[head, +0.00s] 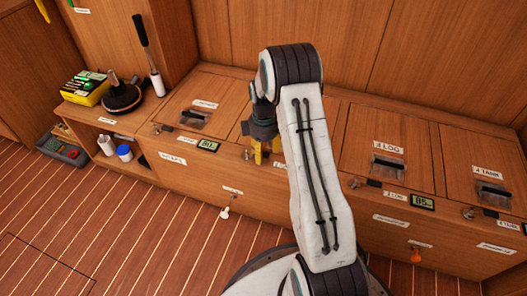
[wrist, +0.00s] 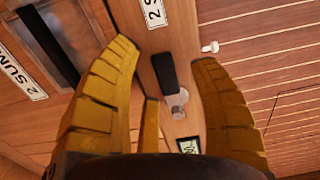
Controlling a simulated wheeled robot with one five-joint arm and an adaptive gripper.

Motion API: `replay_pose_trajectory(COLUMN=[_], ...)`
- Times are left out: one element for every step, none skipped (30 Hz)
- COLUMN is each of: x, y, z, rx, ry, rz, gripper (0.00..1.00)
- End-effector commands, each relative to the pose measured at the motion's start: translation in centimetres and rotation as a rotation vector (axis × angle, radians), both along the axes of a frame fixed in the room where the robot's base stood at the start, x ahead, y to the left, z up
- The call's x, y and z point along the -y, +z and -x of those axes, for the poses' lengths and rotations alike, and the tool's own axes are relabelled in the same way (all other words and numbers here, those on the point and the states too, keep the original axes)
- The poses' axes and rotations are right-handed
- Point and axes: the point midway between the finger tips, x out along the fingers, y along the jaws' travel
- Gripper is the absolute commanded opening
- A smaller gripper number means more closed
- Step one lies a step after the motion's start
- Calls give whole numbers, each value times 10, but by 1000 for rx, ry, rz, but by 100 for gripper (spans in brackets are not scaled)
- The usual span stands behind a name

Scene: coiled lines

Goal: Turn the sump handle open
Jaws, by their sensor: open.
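In the wrist view the sump handle (wrist: 164,72) is a short black lever on a round metal pivot (wrist: 176,103), on the locker front. It lies between my yellow fingers, with gaps visible on both sides. A label reading "2 SUM", partly cut off, marks the locker top (wrist: 22,65). My gripper (head: 264,153) is open and empty in front of the second locker in the head view. It and my arm hide the sump handle there. I cannot tell how far the fingertips are from the handle in depth.
Similar handles sit on neighbouring fronts, including the log handle (head: 365,182) and tank handle (head: 480,213). A white pull (head: 225,212) and an orange pull (head: 416,255) hang lower down. A green display (head: 208,146) is left of my gripper. The plank floor (head: 150,240) in front is clear.

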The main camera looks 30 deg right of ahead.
Motion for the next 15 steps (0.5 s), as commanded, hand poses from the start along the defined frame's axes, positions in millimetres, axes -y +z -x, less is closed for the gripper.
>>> replay_pose_trajectory(x=[0,0,0,0,0,0,0,0,0,0,0,0,0,0,0], y=[0,0,0,0,0,0,0,0,0,0,0,0,0,0,0], z=[0,0,0,0,0,0,0,0,0,0,0,0,0,0,0], rx=[0,0,0,0,0,0,0,0,0,0,0,0,0,0,0], ry=[0,0,0,0,0,0,0,0,0,0,0,0,0,0,0], rz=[0,0,0,0,0,0,0,0,0,0,0,0,0,0,0], gripper=[56,56,56,56,56,58,56,53,49,47,44,40,38,35,31])
